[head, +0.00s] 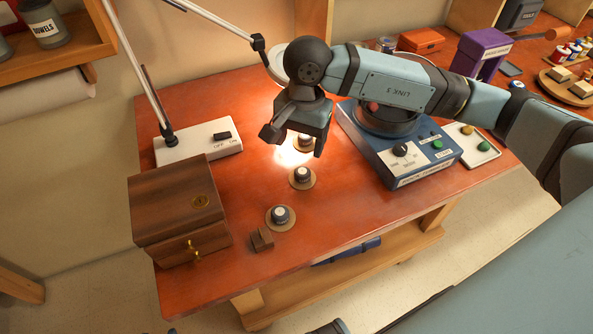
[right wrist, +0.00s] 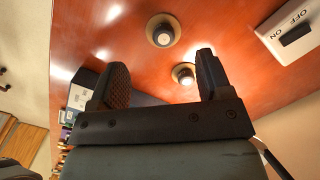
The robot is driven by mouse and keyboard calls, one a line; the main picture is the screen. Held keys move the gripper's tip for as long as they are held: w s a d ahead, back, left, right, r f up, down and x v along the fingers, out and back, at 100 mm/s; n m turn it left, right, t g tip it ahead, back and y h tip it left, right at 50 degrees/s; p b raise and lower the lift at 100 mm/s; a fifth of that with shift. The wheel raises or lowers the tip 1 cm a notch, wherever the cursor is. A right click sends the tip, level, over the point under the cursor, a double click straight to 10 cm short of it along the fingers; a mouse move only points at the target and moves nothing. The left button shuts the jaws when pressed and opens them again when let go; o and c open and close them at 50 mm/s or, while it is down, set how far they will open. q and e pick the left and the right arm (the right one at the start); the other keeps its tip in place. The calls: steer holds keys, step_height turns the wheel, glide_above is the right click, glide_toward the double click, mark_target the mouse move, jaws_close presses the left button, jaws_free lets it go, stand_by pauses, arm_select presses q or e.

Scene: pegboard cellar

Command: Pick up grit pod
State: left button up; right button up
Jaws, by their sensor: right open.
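Three small dark pods with pale tops stand on round tan discs on the red-brown table: a near pod (head: 280,214), a middle pod (head: 302,174) and a far pod (head: 304,141). Their labels are too small to read, so I cannot tell which is the grit pod. My right gripper (head: 294,146) is open and empty above the table by the far pod, partly hiding it. In the right wrist view, my open fingers (right wrist: 160,68) frame one pod (right wrist: 183,74) beyond their tips, and another pod (right wrist: 163,33) lies farther up the picture. My left gripper is not in view.
A wooden box (head: 178,212) and small brown block (head: 262,239) are at the left front. A white switch base (head: 198,145) with a lamp arm is behind. A blue machine (head: 420,160) stands right of the pods, beside a white tray (head: 490,153).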

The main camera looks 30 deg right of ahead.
steer(key=w+d+h, duration=0.1)
steer(key=d, duration=0.1)
glide_above(303, 170)
steer(key=s, duration=0.1)
steer(key=shift+t, duration=0.3)
step_height(303, 170, down, 7)
steer(key=shift+f+p, duration=0.2)
steer(key=shift+p, duration=0.2)
steer(key=f, duration=0.3)
steer(key=w+f+p, duration=0.1)
steer(key=f, duration=0.1)
steer(key=shift+f, duration=0.35)
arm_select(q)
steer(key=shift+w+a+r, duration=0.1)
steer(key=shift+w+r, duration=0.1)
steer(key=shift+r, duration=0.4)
arm_select(e)
steer(key=c, duration=1)
